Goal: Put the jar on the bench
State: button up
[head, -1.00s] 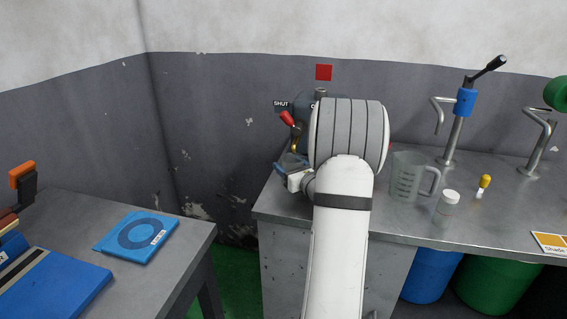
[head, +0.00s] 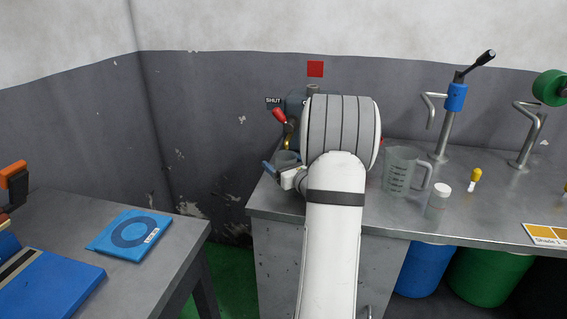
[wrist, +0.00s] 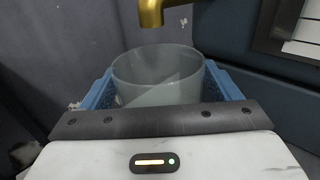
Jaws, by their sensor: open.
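A clear, cloudy jar (wrist: 158,78) stands upright under a brass spout in the wrist view. In the head view the jar (head: 287,158) shows at the left end of a grey metal counter (head: 400,225), partly hidden by my arm. My gripper (wrist: 163,85) is open, with a blue finger on each side of the jar. I cannot tell whether the fingers touch it. In the head view my gripper (head: 278,166) is beside the jar, low over the counter. The jar's base is hidden. A separate grey bench (head: 190,240) stands at the left.
The bench carries a blue packet (head: 131,234) and a blue folder (head: 50,290). On the counter are a measuring jug (head: 398,172), a white-capped bottle (head: 438,202) and a yellow-topped dropper (head: 475,180). A red-handled valve (head: 280,117) rises behind the jar.

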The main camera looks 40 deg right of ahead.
jog(key=s, duration=0.8)
jog(key=s+a, duration=0.1)
jog(key=s, duration=0.3)
jog(key=a+n+y, duration=0.2)
jog(key=a, duration=0.1)
jog(key=w+a+n+g+y, duration=0.1)
jog(key=a+n, duration=0.1)
jog(key=a, duration=0.2)
jog(key=w+a+r+n+y, duration=0.1)
jog(key=a+y, duration=0.1)
jog(key=a, duration=0.1)
jog(key=shift+w+a+n+g+y, duration=0.2)
jog(key=shift+a+n+g+y, duration=0.1)
jog(key=shift+n, duration=0.1)
jog(key=s+a+f+n+g+y, duration=0.1)
jog(key=s+a+n+g+y, duration=0.3)
jog(key=a+n, duration=0.5)
jog(key=s+a+f+n+g+y, duration=0.1)
jog(key=s+a+n+g, duration=0.2)
jog(key=a+n+g, duration=0.7)
jog(key=s+a+n+h, duration=0.3)
jog(key=s+n+h, duration=0.6)
jog(key=s+n, duration=0.2)
jog(key=shift+s+a+f+n, duration=0.25)
jog(key=shift+s+f+n, duration=0.1)
jog(key=shift+n, duration=0.25)
jog(key=shift+r, duration=0.1)
